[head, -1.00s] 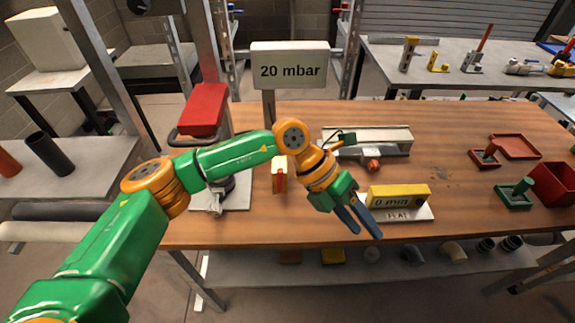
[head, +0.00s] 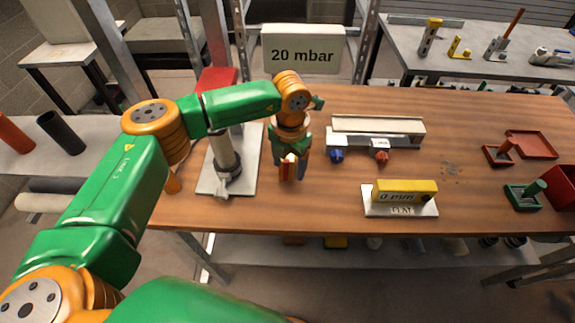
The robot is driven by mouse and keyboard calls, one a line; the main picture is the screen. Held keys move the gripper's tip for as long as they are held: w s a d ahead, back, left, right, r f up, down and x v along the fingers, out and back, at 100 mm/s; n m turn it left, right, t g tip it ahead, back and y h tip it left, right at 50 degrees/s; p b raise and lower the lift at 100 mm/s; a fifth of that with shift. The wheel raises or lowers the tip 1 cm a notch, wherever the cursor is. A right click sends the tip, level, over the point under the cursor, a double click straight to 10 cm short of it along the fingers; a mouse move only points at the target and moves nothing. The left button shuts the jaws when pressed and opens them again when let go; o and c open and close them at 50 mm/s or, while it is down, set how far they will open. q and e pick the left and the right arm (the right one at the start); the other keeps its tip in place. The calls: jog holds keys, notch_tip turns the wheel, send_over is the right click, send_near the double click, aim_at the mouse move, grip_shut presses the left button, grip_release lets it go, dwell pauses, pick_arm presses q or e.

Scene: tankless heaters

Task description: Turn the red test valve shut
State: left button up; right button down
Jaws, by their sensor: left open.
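A red knob (head: 381,156) and a blue knob (head: 337,156) stick out from the front of a low grey-and-white unit (head: 378,132) in the middle of the table. The red knob is the likeliest red test valve; its exact shape is too small to tell. My left gripper (head: 290,172) is open and points down, left of both knobs and apart from them. Its fingers are on either side of a small red and cream block (head: 288,166) in the picture; I cannot tell if they touch it. My right gripper is not in view.
A grey column on a base plate (head: 240,172) stands left of the gripper, partly behind my arm. A "20 mbar" sign (head: 303,55) stands behind. A yellow "0 mm" block (head: 405,190) sits on a white plate in front.

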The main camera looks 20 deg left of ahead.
pick_arm(q)
jog(key=shift+s+d+f+g, duration=0.15)
jog(key=shift+s+f+g, duration=0.25)
jog(key=shift+s+f, duration=0.45)
jog(key=shift+w+a+f, duration=0.4)
jog(key=shift+w+a, duration=0.05)
jog(key=shift+w, duration=0.3)
jog(key=shift+w+a+f, duration=0.1)
jog(key=shift+w+a, duration=0.05)
jog(key=shift+a, duration=0.1)
jog(key=c, duration=0.7)
jog(key=shift+d+r, duration=0.25)
jog(key=shift+d, duration=0.1)
grip_shut()
jog(key=shift+a, duration=0.1)
jog(key=shift+r, duration=0.15)
